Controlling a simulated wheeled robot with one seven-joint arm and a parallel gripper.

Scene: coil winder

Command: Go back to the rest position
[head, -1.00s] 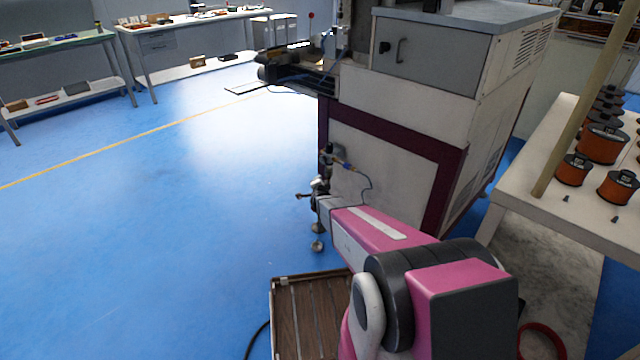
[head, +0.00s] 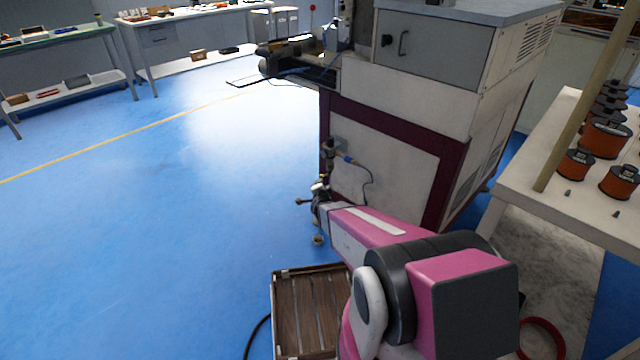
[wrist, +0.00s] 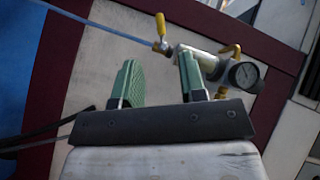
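My gripper (wrist: 157,82) shows in the wrist view with its two green fingers apart and nothing between them. Beyond the fingertips is the air fitting (wrist: 195,62) with yellow handles and a round gauge, mounted on the machine's side; I cannot tell the exact distance. In the head view my pink arm reaches forward from the lower right toward the coil winder cabinet (head: 385,160). The gripper itself is hidden there behind my arm.
A slatted wooden crate (head: 278,315) stands on the floor beside my arm. A white table (head: 560,205) with orange spools (head: 575,164) is at the right. Workbenches (head: 150,60) stand at the back left. The blue floor at left is clear.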

